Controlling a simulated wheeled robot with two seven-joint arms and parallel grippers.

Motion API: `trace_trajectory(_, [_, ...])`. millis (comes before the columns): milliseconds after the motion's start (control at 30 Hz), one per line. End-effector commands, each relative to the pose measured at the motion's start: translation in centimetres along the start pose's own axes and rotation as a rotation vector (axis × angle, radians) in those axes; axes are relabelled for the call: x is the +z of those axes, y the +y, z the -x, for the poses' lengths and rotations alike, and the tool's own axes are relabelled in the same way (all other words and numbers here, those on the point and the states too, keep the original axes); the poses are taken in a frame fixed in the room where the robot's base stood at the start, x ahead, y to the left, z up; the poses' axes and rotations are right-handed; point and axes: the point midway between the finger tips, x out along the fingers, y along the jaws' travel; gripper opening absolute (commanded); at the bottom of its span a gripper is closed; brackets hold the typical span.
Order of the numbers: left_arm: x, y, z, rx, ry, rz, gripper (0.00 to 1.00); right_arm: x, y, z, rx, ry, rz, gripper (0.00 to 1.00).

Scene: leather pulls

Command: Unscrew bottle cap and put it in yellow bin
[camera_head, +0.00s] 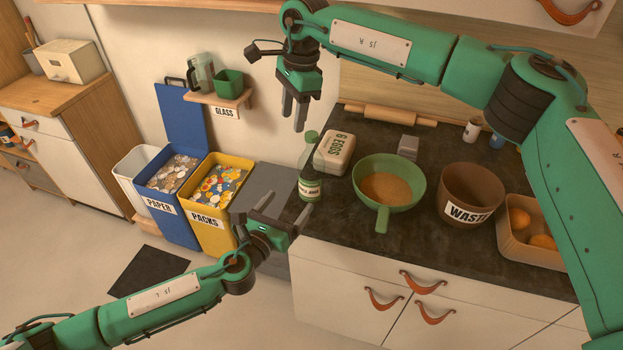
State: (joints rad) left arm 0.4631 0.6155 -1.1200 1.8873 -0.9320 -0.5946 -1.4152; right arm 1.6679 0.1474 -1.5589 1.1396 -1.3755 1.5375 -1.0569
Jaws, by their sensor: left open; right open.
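A green bottle (310,165) with a pale label stands upright at the left end of the dark counter. Its top is green; I cannot tell the cap apart clearly. My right gripper (294,122) is open and empty, pointing down above and slightly left of the bottle. My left gripper (284,205) is open and empty, low in front of the bottle and to its left, apart from it. The yellow bin (209,234), labelled PACKS, stands on the floor left of the counter, filled with mixed pieces.
A blue bin (168,216) labelled PAPER with a raised lid and a white bin (134,165) stand beside it. An egg box (334,152), a green pan (389,182), a brown WASTE bin (471,193) and a tan box (532,240) crowd the counter. A wall shelf (218,101) hangs above the bins.

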Motion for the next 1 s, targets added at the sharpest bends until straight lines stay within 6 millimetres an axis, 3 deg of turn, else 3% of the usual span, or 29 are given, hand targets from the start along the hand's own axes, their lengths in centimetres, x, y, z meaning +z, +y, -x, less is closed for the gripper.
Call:
trace_trajectory(100, [-0.1,0.1,-0.3,-0.026,-0.001,-0.077,0.86,-2.7,0.0,2.4,0.015,0.110,-0.008,0.45])
trace_trajectory(200, [-0.3,0.1,-0.5,-0.035,0.000,-0.106,0.86,-3.6,0.1,3.3,0.023,0.149,-0.012,0.45])
trace_trajectory(367, [-0.2,0.1,-2.1,-0.038,-0.002,-0.110,0.86,-3.8,0.1,3.4,0.027,0.156,-0.012,0.45])
trace_trajectory(800, [-0.2,-0.3,-10.5,-0.036,-0.002,-0.108,0.86,-3.7,0.1,3.4,0.025,0.152,-0.012,0.45])
trace_trajectory(1000, [-0.2,-0.3,-13.1,-0.035,-0.001,-0.108,0.86,-3.7,0.1,3.4,0.025,0.152,-0.012,0.45])
